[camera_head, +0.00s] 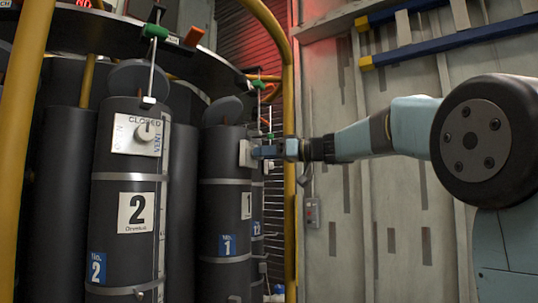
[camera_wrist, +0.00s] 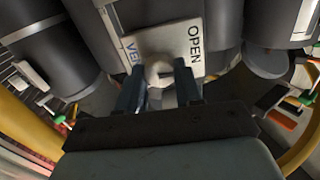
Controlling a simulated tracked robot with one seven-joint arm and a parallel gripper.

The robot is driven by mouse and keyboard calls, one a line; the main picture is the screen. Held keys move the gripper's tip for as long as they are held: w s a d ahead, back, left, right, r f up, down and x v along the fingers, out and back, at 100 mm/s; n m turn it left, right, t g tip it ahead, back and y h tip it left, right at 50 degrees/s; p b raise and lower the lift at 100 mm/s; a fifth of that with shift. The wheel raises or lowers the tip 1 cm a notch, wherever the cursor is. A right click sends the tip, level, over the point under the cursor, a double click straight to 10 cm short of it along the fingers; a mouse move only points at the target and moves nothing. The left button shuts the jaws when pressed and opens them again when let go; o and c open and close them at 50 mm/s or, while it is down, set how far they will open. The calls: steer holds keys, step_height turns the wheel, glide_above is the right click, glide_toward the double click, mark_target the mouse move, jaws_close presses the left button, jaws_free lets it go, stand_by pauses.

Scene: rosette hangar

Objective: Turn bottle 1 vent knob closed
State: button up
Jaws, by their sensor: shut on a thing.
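Bottle 1 (camera_head: 222,215) is a dark grey cylinder with a "1" label and a blue "No. 1" tag, right of bottle 2 in the head view. Its white vent plate (camera_head: 244,150) faces right, seen edge-on. My gripper (camera_head: 257,152) reaches it from the right. In the wrist view the vent plate (camera_wrist: 190,38) shows "OPEN" on the right and part of "VENT" on the left. The pale vent knob (camera_wrist: 158,71) sits between the two fingers of my gripper (camera_wrist: 160,88), which is shut on it. The fingers hide the lower part of the knob and plate; any "CLOSED" marking is not visible.
Bottle 2 (camera_head: 121,215) stands to the left, with its own vent plate (camera_head: 138,135). A yellow rail (camera_head: 289,200) runs upright just behind my wrist. A rack disc (camera_head: 190,55) with green and red handles is above the bottles. A panelled wall is on the right.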

steer(key=shift+w+f+m, duration=0.1)
steer(key=shift+m, duration=4.2)
steer(key=shift+w+f+m, duration=0.1)
steer(key=shift+m, duration=4.2)
steer(key=o, duration=0.8)
steer(key=shift+a, duration=0.1)
steer(key=shift+o, duration=1.2)
